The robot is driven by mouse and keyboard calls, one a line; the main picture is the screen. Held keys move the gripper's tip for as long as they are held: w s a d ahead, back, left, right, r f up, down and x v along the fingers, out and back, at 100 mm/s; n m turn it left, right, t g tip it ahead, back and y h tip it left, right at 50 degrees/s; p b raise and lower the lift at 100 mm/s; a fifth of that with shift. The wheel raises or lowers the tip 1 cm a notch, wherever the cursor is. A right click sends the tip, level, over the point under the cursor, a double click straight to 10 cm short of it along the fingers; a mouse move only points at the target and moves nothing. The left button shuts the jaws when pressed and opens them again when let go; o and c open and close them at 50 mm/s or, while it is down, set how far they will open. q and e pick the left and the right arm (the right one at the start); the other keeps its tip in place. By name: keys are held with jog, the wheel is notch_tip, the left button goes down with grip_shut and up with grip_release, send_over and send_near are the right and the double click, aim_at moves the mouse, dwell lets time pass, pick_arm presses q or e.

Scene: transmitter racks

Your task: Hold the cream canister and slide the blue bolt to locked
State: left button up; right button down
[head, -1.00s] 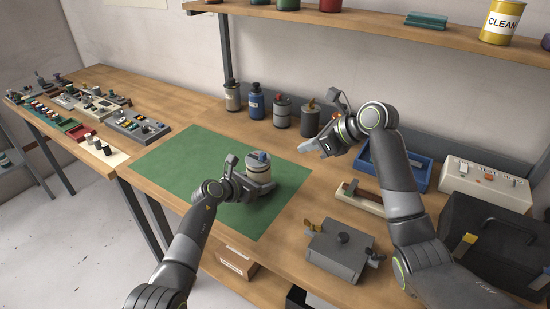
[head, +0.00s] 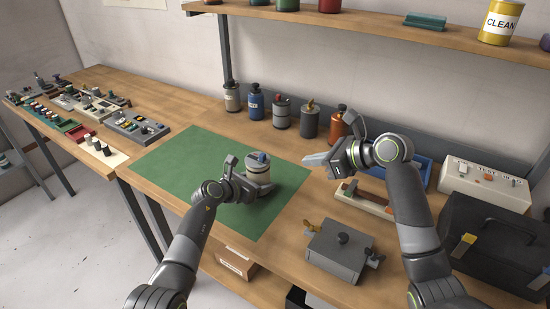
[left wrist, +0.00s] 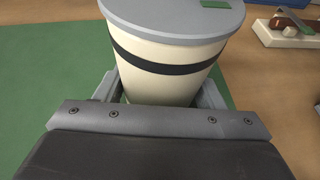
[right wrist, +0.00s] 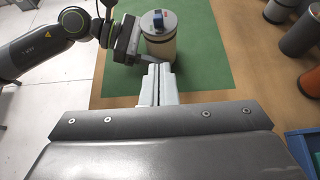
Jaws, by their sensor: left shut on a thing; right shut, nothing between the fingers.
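The cream canister (head: 258,171) stands upright on the green mat (head: 190,160). It has a grey lid and a dark band, clear in the left wrist view (left wrist: 160,78). The blue bolt (right wrist: 157,18) is on top of the lid; whether it is at its locked end I cannot tell. My left gripper (head: 258,187) is shut on the canister's body, one finger on each side. My right gripper (head: 307,160) is shut and empty, to the right of the canister and apart from it. Its fingertips (right wrist: 160,70) point toward the canister in the right wrist view.
Several canisters stand along the wall, among them a blue one (head: 256,106) and an orange one (head: 338,122). A blue tray (head: 424,170), a grey box (head: 340,255) and a white switch panel (head: 487,184) lie on the right. The mat's left part is clear.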

send_near(262, 154)
jog(key=a+f, duration=0.1)
jog(key=w+a+f, duration=0.1)
jog(key=f, duration=0.1)
jog(key=w+a+f, duration=0.1)
jog(key=shift+f, duration=0.35)
jog(key=shift+w+a, duration=0.3)
jog(key=shift+a, duration=0.15)
jog(key=w+a, duration=0.2)
jog(key=a, duration=0.1)
jog(key=shift+w+a, duration=0.15)
pick_arm(q)
jog(key=shift+d, duration=0.1)
